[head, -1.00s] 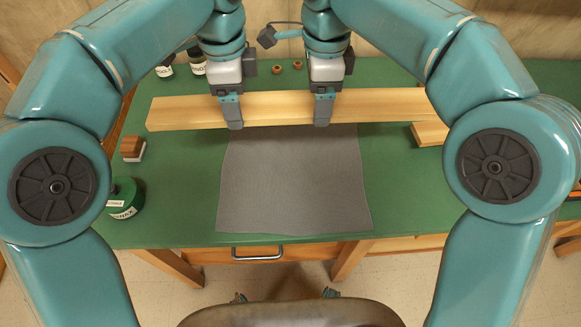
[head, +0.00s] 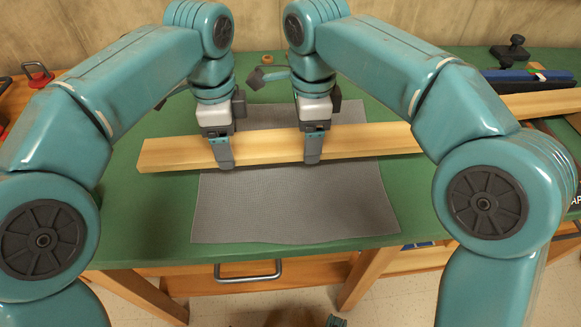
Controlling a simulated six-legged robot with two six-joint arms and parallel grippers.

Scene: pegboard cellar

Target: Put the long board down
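The long board (head: 265,148) is a pale wooden plank, lying crosswise over the grey mat (head: 295,215) with mat showing behind and in front of it. My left gripper (head: 222,160) and my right gripper (head: 313,155) are both closed down over the board, left of its middle as far as it shows. Its left end is free; its right part passes behind my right arm. I cannot tell whether the board touches the mat or hangs just above it.
The green bench top (head: 150,210) is clear at the front left. Another stretch of wood (head: 545,103) shows beyond my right arm, near a blue item (head: 515,75) and a black tool (head: 512,48). A red-handled item (head: 38,77) stands at far left. A drawer handle (head: 248,278) is below the front edge.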

